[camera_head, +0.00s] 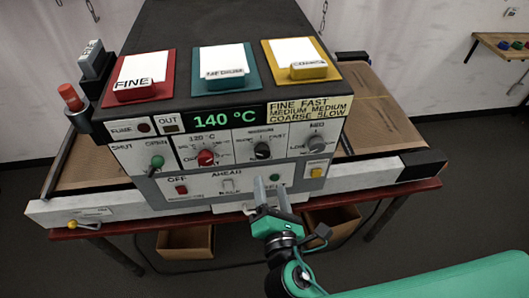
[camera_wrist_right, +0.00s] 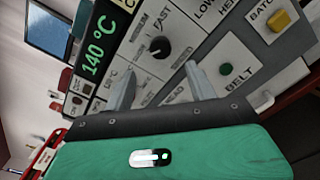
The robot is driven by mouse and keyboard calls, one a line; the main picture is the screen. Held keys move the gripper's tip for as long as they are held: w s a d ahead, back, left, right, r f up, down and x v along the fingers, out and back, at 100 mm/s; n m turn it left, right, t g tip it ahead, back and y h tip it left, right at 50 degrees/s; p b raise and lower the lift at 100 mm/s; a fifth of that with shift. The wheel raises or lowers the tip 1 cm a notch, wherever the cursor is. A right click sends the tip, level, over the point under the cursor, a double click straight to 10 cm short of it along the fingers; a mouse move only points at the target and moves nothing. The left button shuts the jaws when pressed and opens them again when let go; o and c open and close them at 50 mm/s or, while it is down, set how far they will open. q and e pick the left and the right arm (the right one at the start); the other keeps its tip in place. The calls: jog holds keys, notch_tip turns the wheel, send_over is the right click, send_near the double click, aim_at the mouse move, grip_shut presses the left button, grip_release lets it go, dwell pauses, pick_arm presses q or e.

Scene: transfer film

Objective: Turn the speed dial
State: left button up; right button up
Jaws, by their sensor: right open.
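The speed dial (camera_head: 263,150) is a black knob in the middle of the machine's front panel, under the green 140 °C display (camera_head: 225,118). Its label reads medium at the top and fast to the right. It also shows in the right wrist view (camera_wrist_right: 160,47), beyond the fingers. My right gripper (camera_head: 271,187) is in front of the panel, a little below and right of the dial. Its fingers are apart, with nothing between them, and it does not touch the dial. Which way the dial points is too small to tell. My left gripper is not in view.
A red knob (camera_head: 206,157) is left of the dial and a grey knob (camera_head: 317,143) right. Below are a red button (camera_head: 181,190), a white switch (camera_head: 228,185), a green belt button (camera_wrist_right: 225,69) and a yellow button (camera_head: 317,173). A sign (camera_head: 305,109) pairs fine-fast, medium-medium, coarse-slow.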

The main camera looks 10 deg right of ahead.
aim_at(264, 154)
jog(key=w+p, duration=0.3)
jog(key=w, duration=0.6)
jog(key=shift+w+r, duration=0.1)
jog(key=shift+w, duration=0.6)
jog(key=c, duration=1)
